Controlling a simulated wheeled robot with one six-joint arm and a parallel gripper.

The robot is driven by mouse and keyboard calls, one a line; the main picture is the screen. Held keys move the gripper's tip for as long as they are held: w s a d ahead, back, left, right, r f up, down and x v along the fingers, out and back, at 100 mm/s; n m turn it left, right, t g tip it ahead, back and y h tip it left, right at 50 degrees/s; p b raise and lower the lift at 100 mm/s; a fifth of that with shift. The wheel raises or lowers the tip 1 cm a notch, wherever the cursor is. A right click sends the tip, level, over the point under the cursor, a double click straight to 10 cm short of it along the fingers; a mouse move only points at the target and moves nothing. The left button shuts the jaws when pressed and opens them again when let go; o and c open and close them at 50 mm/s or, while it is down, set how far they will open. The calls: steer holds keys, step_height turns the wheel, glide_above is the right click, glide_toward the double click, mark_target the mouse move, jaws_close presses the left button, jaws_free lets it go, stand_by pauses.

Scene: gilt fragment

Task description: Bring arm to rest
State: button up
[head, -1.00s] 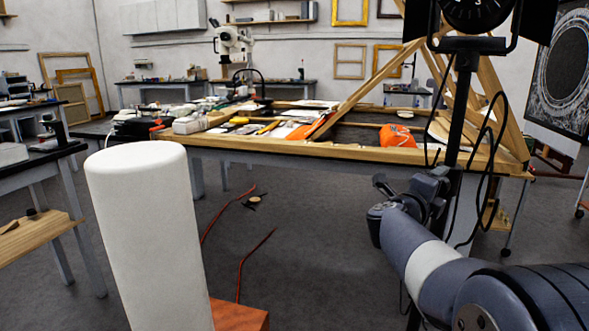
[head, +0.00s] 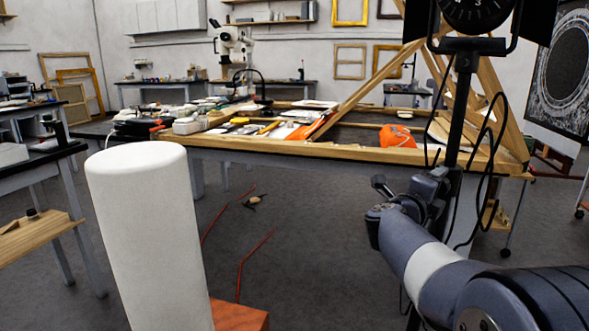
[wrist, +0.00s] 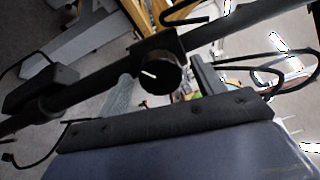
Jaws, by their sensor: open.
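My arm reaches in from the lower right of the head view, folded low in front of the long work table (head: 330,152). My gripper (head: 381,187) is at its far end, small and dark, left of the black lamp stand (head: 459,125). It is open, and I see nothing held in it. The fingertips are hard to make out. In the wrist view, a dark pole with a round clamp (wrist: 158,72) crosses close to the camera, and a blue-grey surface fills the bottom. I cannot tell whether the arm touches the stand.
A white cylinder (head: 145,235) stands close at the left front, by an orange-brown block (head: 240,316). Black cables (head: 488,150) hang from the lamp stand. Red cables (head: 252,262) lie on the grey floor, which is otherwise mostly clear. Side benches (head: 45,232) stand at the left.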

steer(key=shift+x, duration=1.1)
steer(key=shift+r+n+p, duration=0.2)
steer(key=shift+n+p, duration=0.25)
steer(key=shift+n, duration=0.05)
steer(key=shift+s+a+n+p, duration=0.1)
steer(key=shift+n+p, duration=0.2)
steer(key=shift+n, duration=0.3)
steer(key=n+p, duration=0.3)
steer(key=n, duration=0.4)
steer(key=n+p, duration=0.2)
steer(key=n, duration=0.2)
steer(key=shift+f+n, duration=0.1)
steer(key=shift+n, duration=0.2)
steer(key=n, duration=0.4)
steer(key=shift+n+p, duration=0.35)
steer(key=shift+n, duration=0.05)
steer(key=shift+v, duration=1.65)
